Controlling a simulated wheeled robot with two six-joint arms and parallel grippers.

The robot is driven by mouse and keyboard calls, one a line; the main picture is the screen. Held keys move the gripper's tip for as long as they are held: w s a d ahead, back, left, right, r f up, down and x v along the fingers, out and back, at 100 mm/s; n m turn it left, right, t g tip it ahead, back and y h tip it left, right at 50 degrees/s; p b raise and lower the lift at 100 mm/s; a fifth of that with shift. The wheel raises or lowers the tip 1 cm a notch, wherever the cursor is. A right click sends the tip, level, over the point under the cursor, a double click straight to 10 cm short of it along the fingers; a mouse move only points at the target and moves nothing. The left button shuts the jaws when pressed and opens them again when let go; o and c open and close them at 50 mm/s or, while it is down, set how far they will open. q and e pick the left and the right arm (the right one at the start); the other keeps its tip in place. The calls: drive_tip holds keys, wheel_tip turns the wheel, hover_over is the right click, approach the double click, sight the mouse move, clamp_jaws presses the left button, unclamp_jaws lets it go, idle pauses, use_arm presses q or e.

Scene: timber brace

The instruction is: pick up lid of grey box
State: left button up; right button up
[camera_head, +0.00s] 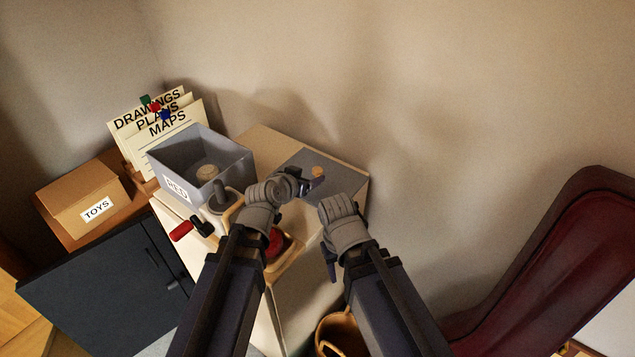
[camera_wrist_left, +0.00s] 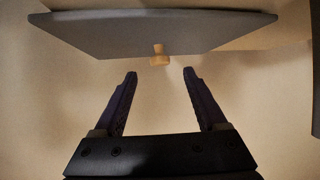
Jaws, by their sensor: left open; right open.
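The grey box (camera_head: 228,166) stands open on a pale cabinet, with a round pale thing inside it. Its label seems to read "RED". The flat grey lid (camera_head: 346,178) lies to the right of the box, with a small wooden knob (camera_head: 318,171) on it. In the left wrist view the lid (camera_wrist_left: 105,33) spans the top, and the knob (camera_wrist_left: 160,60) is just beyond the fingertips, centred between them. My left gripper (camera_head: 311,186) is open and empty close to the knob; it also shows in the left wrist view (camera_wrist_left: 159,73). My right gripper (camera_head: 331,266) is lower, beside the cabinet, its fingers partly hidden.
Folders (camera_head: 160,124) marked drawings, plans and maps stand behind the box. A TOYS carton (camera_head: 84,188) is at the left. A red-handled thing (camera_head: 182,231) lies near the box's front. A basket (camera_head: 342,335) and a dark red chair (camera_head: 560,250) are at the lower right.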

sight(316, 172)
use_arm(q)
drive_tip(key=b+x, duration=0.3)
drive_tip(key=x, duration=0.4)
drive_tip(key=shift+w+d+f, duration=0.1)
drive_tip(key=shift+w, duration=0.2)
drive_tip(key=shift+s, duration=0.1)
clamp_jaws()
